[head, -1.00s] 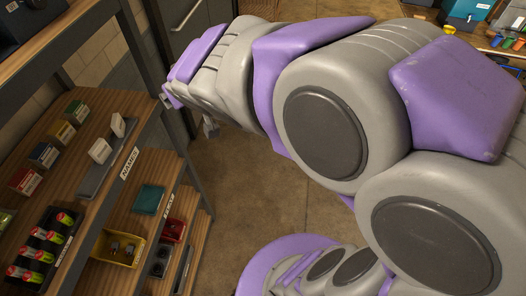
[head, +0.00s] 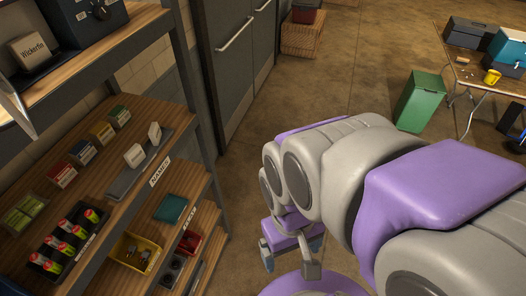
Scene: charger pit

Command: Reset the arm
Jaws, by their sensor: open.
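My arm reaches in from the right side of the head view, with grey and purple links. My gripper (head: 290,258) hangs at the lower middle, pointing down. Its two fingers are apart and nothing shows between them. It is to the right of the wooden shelf unit (head: 135,178) and does not appear to touch it. The upper part of the gripper is partly hidden by my own wrist links.
The shelves hold a yellow bin (head: 128,263), a teal box (head: 171,208) and several small boxes. A grey cabinet (head: 238,75) stands behind. A green bin (head: 420,100) stands near a table with a yellow mug (head: 492,76). Floor between is clear.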

